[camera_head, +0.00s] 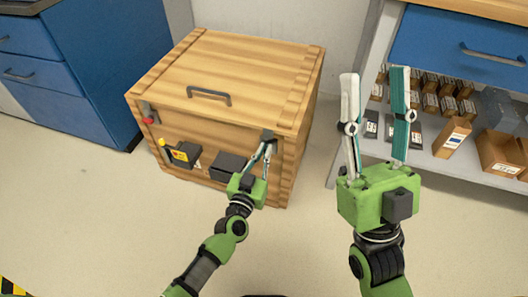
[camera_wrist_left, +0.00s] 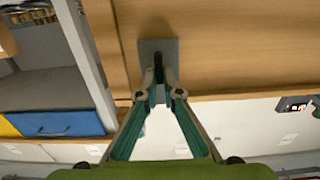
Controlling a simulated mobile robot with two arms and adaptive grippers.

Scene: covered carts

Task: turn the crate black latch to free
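A wooden crate (camera_head: 230,62) with a closed lid stands on the floor in the head view. The black latch (camera_wrist_left: 158,66) sits on a grey plate on the crate in the left wrist view. In the head view, that plate (camera_head: 268,134) is at the upper right of the front. My left gripper (camera_head: 268,147) is at this latch; its fingertips (camera_wrist_left: 159,84) close in on both sides of the black piece and appear to grip it. The exact contact is partly hidden. My right gripper (camera_head: 375,76) is open and empty, to the right of the crate.
A second latch with a red knob (camera_head: 149,120) is at the crate's front left. A yellow-and-black box (camera_head: 182,153) and a dark box (camera_head: 228,166) are on the front. Blue drawers (camera_head: 105,60) stand left; a shelf with small boxes (camera_head: 452,137) stands right.

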